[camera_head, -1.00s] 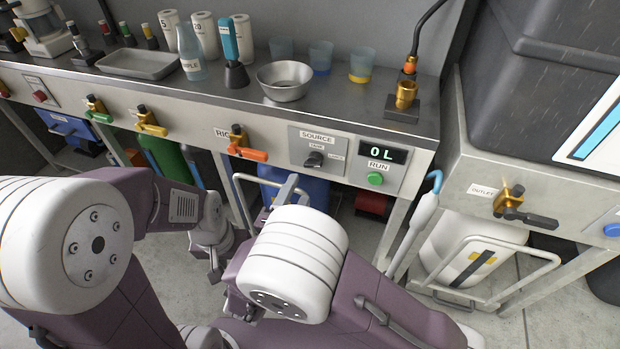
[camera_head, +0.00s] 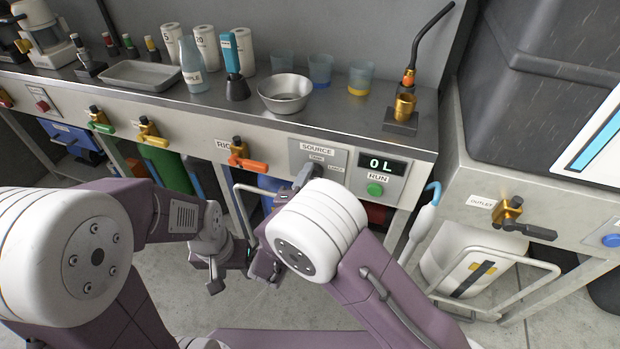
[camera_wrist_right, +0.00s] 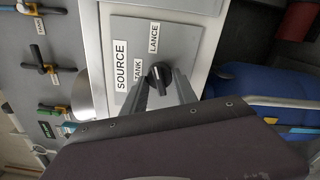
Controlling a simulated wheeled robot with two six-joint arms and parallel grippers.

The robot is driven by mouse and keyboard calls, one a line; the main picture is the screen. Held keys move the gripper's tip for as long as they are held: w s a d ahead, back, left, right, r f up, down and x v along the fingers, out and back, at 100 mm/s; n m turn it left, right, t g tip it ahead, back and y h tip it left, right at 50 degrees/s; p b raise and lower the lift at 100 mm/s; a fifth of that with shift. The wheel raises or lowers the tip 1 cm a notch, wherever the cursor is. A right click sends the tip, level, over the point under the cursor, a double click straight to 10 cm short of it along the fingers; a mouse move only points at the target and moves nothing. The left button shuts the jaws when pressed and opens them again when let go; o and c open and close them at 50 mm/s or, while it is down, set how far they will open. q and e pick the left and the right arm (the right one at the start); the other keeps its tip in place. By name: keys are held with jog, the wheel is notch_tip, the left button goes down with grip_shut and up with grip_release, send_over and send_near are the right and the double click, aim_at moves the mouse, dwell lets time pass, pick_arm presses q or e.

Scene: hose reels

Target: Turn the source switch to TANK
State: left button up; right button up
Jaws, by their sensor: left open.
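The SOURCE panel (camera_head: 333,157) is on the front of the steel bench, its switch hidden in the head view behind my right arm. The right wrist view shows the black rotary switch (camera_wrist_right: 158,77) beside the TANK (camera_wrist_right: 138,70) and LANCE (camera_wrist_right: 153,38) labels. I cannot tell for sure which label it points to. My right gripper (camera_wrist_right: 163,77) has its two fingers apart, with the switch knob between their tips; a gap shows on the right, and contact is unclear. My left gripper (camera_head: 240,277) is open and empty, low in front of the bench.
The 0 L display (camera_head: 381,164) and green RUN button (camera_head: 375,189) are right of the panel. An orange-handled valve (camera_head: 245,160) is to its left. A metal bowl (camera_head: 285,93) and brass fitting (camera_head: 403,108) stand on the bench. A white hose lance (camera_head: 424,215) hangs at the right.

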grip_shut()
jog(key=n+p, duration=0.6)
jog(key=shift+d+r+n, duration=0.1)
jog(key=shift+n, duration=0.3)
jog(key=shift+d+f+n+p, duration=0.1)
jog(key=shift+f+n+p, duration=0.05)
jog(key=shift+n+p, duration=1.4)
jog(key=shift+f+n+p, duration=0.1)
jog(key=shift+n+p, duration=1)
jog(key=shift+n, duration=0.85)
jog(key=shift+s, duration=0.1)
jog(key=o, duration=1.1)
grip_release()
